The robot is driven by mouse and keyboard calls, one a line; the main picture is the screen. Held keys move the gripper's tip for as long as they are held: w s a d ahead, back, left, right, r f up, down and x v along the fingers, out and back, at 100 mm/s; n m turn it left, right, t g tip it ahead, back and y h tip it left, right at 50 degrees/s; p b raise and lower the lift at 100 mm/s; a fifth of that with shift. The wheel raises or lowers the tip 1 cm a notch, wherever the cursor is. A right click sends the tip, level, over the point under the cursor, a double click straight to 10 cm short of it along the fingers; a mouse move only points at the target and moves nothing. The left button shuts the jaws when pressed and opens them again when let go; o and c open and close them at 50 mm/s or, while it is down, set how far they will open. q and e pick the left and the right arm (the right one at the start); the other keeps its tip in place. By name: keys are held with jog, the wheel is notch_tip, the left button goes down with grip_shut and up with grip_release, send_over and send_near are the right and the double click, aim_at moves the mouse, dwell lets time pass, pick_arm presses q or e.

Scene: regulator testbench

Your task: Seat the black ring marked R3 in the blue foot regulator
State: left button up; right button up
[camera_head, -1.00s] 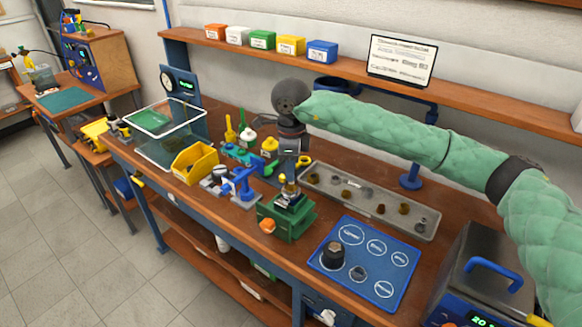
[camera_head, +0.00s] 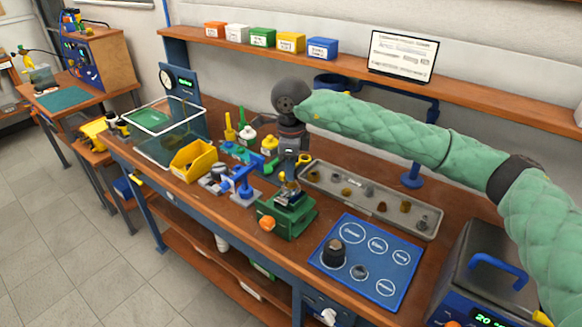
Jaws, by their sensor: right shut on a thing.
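My right arm comes in from the right, and its gripper (camera_head: 289,184) points down over the green vise (camera_head: 287,214) near the front of the bench. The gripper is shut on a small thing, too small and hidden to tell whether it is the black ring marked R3. The top of the vise, just under the fingers, is partly covered by the gripper. I cannot make out the blue foot regulator or whether the held thing touches anything there. My left gripper is not in view.
A grey tray (camera_head: 322,190) of several small parts lies behind the vise. A blue mat (camera_head: 383,257) with a black cylinder (camera_head: 333,252) lies to the right. A blue press (camera_head: 241,184) and yellow bin (camera_head: 195,160) stand left. A blue-handled machine (camera_head: 487,272) stands front right.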

jog(key=shift+f+b, duration=1.35)
jog(key=shift+b, duration=0.9)
dwell(1.5)
jog(key=shift+s+f, duration=0.1)
jog(key=shift+f, duration=0.15)
jog(key=o, duration=1.5)
jog(key=shift+a+f+b, duration=0.1)
jog(key=shift+f+b, duration=0.05)
jog(key=shift+b, duration=0.15)
jog(key=shift+r, duration=1.7)
jog(key=shift+r+p, duration=0.55)
jog(key=shift+r, duration=2.05)
jog(key=shift+r, duration=0.1)
